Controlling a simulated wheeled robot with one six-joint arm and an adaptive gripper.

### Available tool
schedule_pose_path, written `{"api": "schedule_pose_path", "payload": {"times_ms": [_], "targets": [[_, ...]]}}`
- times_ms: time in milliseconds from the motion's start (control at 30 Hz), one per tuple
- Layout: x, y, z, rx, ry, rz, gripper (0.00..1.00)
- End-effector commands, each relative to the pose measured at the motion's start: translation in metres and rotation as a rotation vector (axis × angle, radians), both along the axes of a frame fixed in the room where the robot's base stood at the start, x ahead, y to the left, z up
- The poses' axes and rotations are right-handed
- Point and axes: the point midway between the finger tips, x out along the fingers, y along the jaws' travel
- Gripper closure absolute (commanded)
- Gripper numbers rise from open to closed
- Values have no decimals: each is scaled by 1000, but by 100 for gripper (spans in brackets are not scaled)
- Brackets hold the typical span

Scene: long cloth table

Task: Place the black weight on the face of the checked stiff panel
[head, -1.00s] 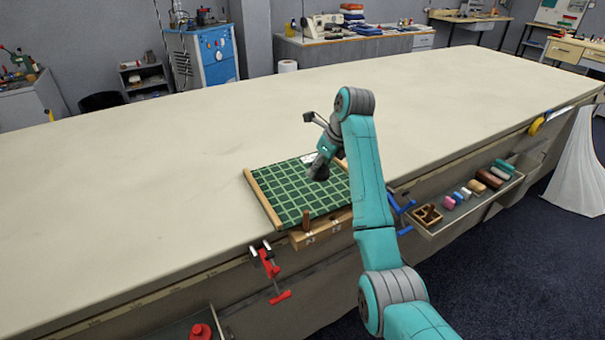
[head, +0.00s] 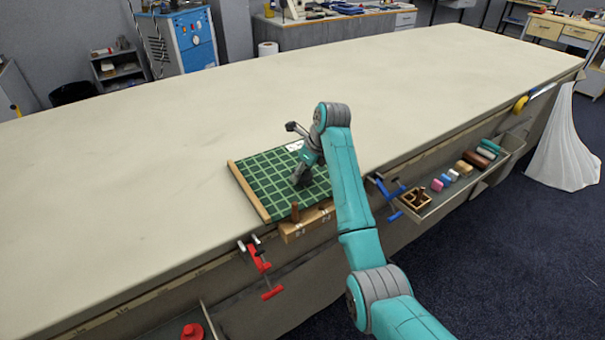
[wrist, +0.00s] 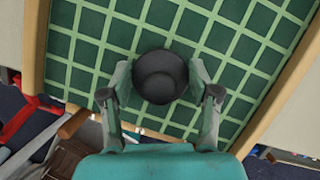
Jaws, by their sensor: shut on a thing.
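The checked stiff panel (head: 262,176) is green with pale grid lines and wooden side strips. It lies on the cloth table near the front edge, and its grid fills much of the wrist view (wrist: 225,45). My gripper (head: 302,181) is over the panel's face, right of its middle in the head view. In the wrist view, the fingers (wrist: 159,88) are shut on the black weight (wrist: 159,75), a round dark piece seen from above. The weight's underside is hidden, so I cannot tell whether it touches the panel.
A wooden block with a peg (head: 305,226) lies along the panel's near edge. A red clamp (head: 259,262) and a blue clamp (head: 388,192) grip the table edge. A tray (head: 450,196) of small items hangs at right. The cloth table (head: 130,190) is clear left and behind.

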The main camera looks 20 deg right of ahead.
Motion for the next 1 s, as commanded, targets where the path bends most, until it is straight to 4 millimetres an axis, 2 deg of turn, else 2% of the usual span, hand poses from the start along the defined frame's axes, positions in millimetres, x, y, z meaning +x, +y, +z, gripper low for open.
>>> {"api": "schedule_pose_path", "payload": {"times_ms": [100, 433, 467, 533, 567, 867, 1000], "targets": [[0, 0, -10, -1, -3, 0, 96], [0, 0, -12, -1, -3, 0, 96], [0, 0, -13, 0, -2, 1, 34], [0, 0, -13, 0, -2, 1, 16], [0, 0, -13, 0, -2, 1, 13], [0, 0, -12, 0, -2, 1, 13], [2, -5, -5, -1, -3, 0, 13]]}}
